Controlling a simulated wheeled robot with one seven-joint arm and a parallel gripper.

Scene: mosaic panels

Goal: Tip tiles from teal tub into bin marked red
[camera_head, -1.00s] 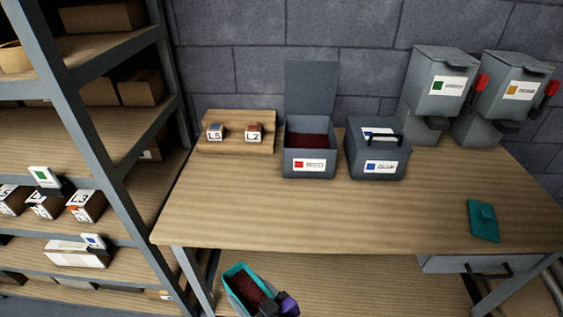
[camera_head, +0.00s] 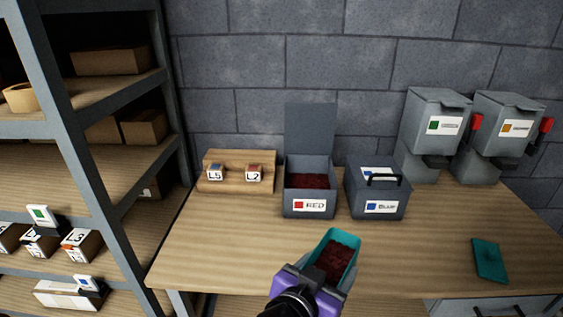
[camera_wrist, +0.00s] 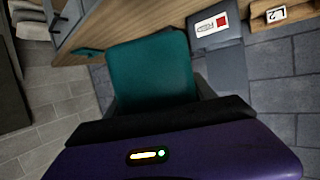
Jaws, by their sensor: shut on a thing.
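The teal tub (camera_head: 346,240) holds dark red tiles (camera_head: 336,260) and is above the front part of the table in the head view. My purple and black gripper (camera_head: 314,277) is shut on the tub, whose teal wall fills the middle of the wrist view (camera_wrist: 150,70). The fingertips are mostly hidden. The grey bin marked RED (camera_head: 308,207) stands on the table beyond the tub, with its lid up and dark red tiles inside. It also shows at the top of the wrist view (camera_wrist: 213,34). The tub is apart from the bin.
A closed grey bin marked blue (camera_head: 379,200) stands right of the red bin. A wooden stand (camera_head: 238,170) with small labelled blocks is to its left. A teal lid (camera_head: 489,260) lies at the table's right. Grey dispensers (camera_head: 432,125) stand behind. A shelf rack (camera_head: 80,120) is at left.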

